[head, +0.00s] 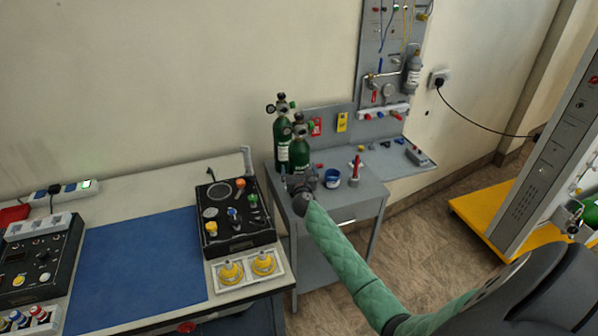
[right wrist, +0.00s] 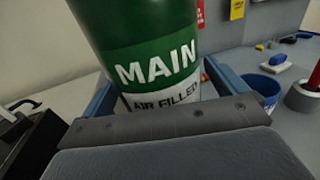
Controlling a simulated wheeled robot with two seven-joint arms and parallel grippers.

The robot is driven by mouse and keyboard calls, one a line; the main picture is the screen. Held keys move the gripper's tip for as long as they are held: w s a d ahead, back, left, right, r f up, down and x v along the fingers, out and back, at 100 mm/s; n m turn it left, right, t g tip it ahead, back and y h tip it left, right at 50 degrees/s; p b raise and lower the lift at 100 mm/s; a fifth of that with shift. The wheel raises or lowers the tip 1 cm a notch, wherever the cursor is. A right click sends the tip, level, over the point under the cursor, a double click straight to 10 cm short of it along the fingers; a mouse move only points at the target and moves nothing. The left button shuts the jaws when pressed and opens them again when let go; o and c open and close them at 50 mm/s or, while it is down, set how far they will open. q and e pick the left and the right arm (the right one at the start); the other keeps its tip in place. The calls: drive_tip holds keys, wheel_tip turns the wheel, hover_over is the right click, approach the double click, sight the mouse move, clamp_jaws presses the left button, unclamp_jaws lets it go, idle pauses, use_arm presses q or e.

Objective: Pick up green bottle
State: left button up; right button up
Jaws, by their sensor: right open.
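Two green bottles with valve tops stand upright on the small grey table: a rear one (head: 282,145) and a front one (head: 300,154). My right gripper (head: 304,182) is low in front of the front bottle and hides its lower part. In the right wrist view, a green bottle (right wrist: 150,25) with a white label reading "MAIN" and "AIR FILLED" fills the upper middle. My right gripper is open, with bluish side pieces on either side of the bottle; contact cannot be told. My left gripper is not in view.
A blue cup (head: 332,179) and a red tool (head: 355,167) stand right of the bottles on the grey table (head: 370,192). A black control box (head: 236,222) sits on the workbench at left. A tool panel (head: 392,60) rises behind.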

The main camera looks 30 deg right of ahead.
drive_tip(key=shift+c, duration=0.3)
drive_tip(key=c, duration=1.8)
drive_tip(key=shift+r, duration=0.2)
drive_tip(key=shift+c, duration=1.3)
